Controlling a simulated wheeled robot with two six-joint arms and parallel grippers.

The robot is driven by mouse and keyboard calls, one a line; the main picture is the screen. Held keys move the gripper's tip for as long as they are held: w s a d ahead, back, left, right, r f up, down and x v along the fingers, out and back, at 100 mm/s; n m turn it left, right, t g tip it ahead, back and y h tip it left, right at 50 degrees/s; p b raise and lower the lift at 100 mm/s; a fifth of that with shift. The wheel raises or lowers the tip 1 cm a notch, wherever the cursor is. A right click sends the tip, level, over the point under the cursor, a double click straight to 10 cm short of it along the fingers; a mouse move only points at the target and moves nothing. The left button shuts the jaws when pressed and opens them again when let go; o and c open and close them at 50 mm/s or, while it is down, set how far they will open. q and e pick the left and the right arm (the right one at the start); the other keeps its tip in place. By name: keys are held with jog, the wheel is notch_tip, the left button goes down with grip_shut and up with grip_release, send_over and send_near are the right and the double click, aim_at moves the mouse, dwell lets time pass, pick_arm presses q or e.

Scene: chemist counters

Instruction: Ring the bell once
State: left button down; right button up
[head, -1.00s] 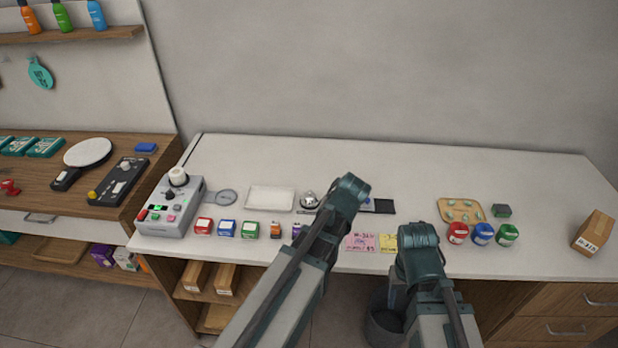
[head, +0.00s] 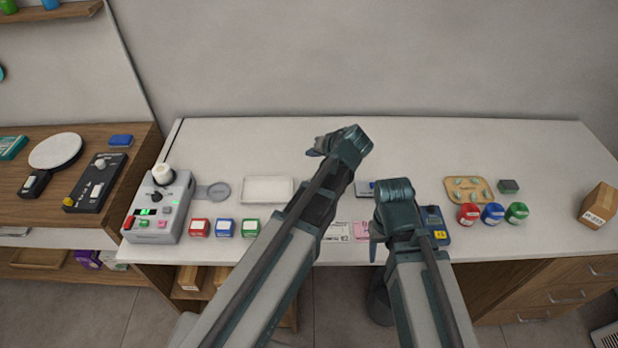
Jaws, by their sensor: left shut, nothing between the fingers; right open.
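The silver bell is not visible now. The earlier picture showed it on the white counter right of the white tray (head: 268,190), and my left arm now covers that area. My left gripper (head: 316,148) is shut and empty, over the back half of the counter in the picture, farther back than the tray. My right gripper (head: 375,238) is near the counter's front edge, pointing down, mostly hidden behind its own wrist; its finger opening is hard to see.
A grey control box (head: 160,207) stands at the counter's left end. Red (head: 199,228), blue (head: 225,228) and green (head: 251,228) boxes line the front. Red (head: 468,214), blue (head: 493,213) and green (head: 517,212) jars stand right. The back of the counter (head: 240,145) is clear.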

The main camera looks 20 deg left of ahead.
pick_arm(q)
jog(key=shift+f, duration=0.15)
notch_tip(320, 180, down, 9)
jog(key=b, duration=0.9)
jog(key=shift+r, duration=0.2)
dwell(1.4)
jog(key=shift+f+b, duration=0.35)
jog(key=shift+f, duration=0.1)
jog(key=shift+f+b, duration=0.4)
jog(key=shift+b, duration=0.05)
dwell(0.5)
jog(key=shift+r, duration=0.1)
dwell(0.4)
jog(key=shift+r+p, duration=0.8)
jog(key=shift+p, duration=0.1)
jog(key=shift+r, duration=0.1)
